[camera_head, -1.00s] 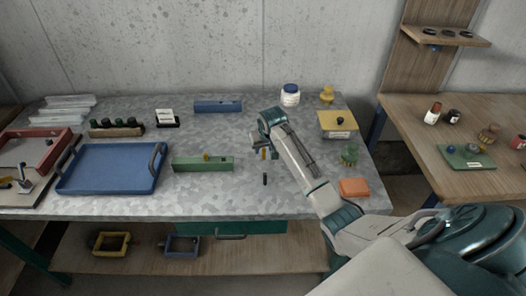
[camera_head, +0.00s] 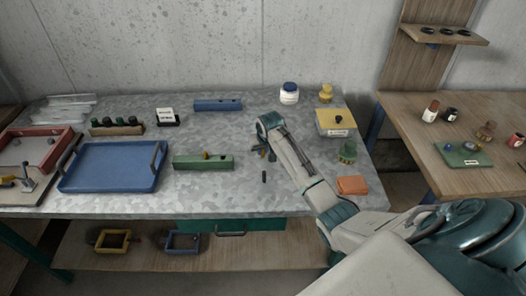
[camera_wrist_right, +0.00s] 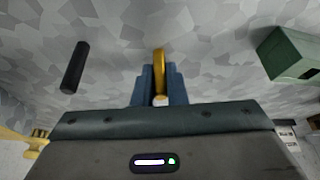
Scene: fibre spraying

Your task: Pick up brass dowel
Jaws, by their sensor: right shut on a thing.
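The brass dowel (camera_wrist_right: 159,63) is a slim gold rod between the two blue fingers of my right gripper (camera_wrist_right: 160,84) in the right wrist view. The fingers are shut on it, and its far part sticks out beyond the fingertips. In the head view my right gripper (camera_head: 263,153) is low over the grey speckled worktop (camera_head: 215,192), right of the green block. The dowel is too small and covered to make out there. I cannot tell whether it touches the worktop. My left gripper is not in view.
A dark rod (camera_head: 264,177) lies just in front of the gripper. A green block (camera_head: 203,163) with a brass piece on it stands to the left, and a blue tray (camera_head: 110,186) further left. An orange block (camera_head: 352,185) lies right of my arm.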

